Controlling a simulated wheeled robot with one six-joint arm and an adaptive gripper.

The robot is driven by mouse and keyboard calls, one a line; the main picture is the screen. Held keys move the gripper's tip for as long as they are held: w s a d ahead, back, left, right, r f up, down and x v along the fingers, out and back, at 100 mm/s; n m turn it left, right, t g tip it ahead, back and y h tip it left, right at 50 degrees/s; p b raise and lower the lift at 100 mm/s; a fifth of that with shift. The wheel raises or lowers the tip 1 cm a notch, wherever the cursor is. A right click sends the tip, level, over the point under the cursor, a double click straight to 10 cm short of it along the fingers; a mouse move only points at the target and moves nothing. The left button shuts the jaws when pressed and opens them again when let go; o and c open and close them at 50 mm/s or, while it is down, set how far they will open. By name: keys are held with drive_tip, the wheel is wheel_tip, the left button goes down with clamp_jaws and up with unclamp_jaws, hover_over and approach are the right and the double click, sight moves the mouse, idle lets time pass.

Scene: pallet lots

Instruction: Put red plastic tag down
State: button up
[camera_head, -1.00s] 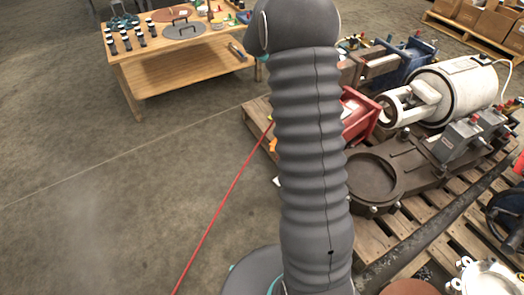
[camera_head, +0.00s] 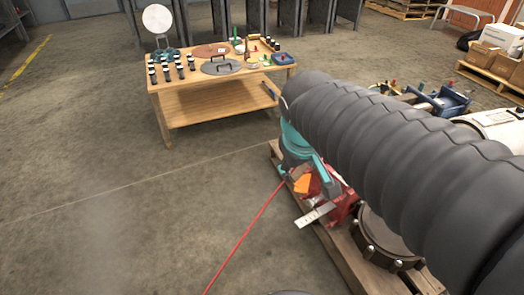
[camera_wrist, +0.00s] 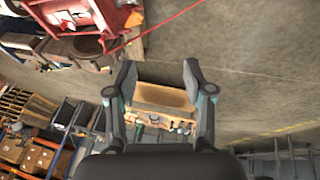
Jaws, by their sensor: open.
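My gripper (camera_wrist: 158,76) is open in the wrist view, with nothing between its fingers. Beyond the gap the wooden table (camera_wrist: 165,95) shows some way off. In the head view my wrist is beside the near left corner of the pallet, and my arm hides the fingertips. I cannot clearly make out a red plastic tag. A small orange piece (camera_head: 302,183) and a white, ruler-like strip (camera_head: 314,214) show by the red machine part (camera_head: 343,192). An orange piece (camera_wrist: 133,18) also shows beside red metal in the wrist view.
The wooden table (camera_head: 215,104) holds dark-capped bottles, round plates and small fittings. A red line (camera_head: 245,235) runs across the floor to the pallet (camera_head: 335,252). Heavy machine parts crowd the pallet. Open concrete floor (camera_head: 110,200) lies at the left.

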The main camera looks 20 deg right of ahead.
drive_tip(key=s+a+f+m+t+y, duration=0.1)
drive_tip(key=s+a+y, duration=0.1)
drive_tip(key=s+a, duration=0.2)
drive_tip(key=shift+s+a+f+m, duration=0.2)
drive_tip(key=shift+s+a+m, duration=0.2)
drive_tip(key=shift+s, duration=0.7)
drive_tip(key=shift+r+p, duration=0.3)
